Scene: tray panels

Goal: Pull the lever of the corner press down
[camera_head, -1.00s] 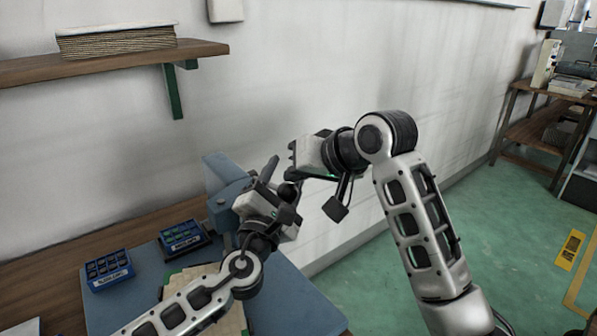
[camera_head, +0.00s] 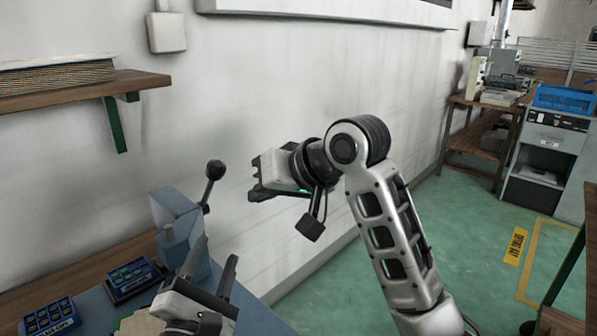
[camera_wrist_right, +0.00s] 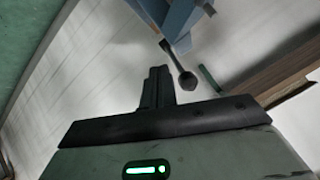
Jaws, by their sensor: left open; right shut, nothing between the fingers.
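The corner press (camera_head: 180,232) is a blue-grey block at the left, by the wall. Its dark lever (camera_head: 207,190) with a round black knob (camera_head: 215,169) slants up and right. In the right wrist view the press (camera_wrist_right: 180,18) is at the top and the knob (camera_wrist_right: 188,80) hangs below it. My left gripper (camera_head: 215,255) is open and empty, its fingers pointing up in front of the press, below and apart from the knob. My right gripper (camera_head: 254,181) is shut and empty, right of the knob, pointing left and not touching it.
Two blue trays of small parts (camera_head: 133,279) (camera_head: 50,315) lie left of the press. A wooden shelf (camera_head: 75,90) with stacked sheets hangs on the wall above. Open green floor (camera_head: 480,225) lies to the right.

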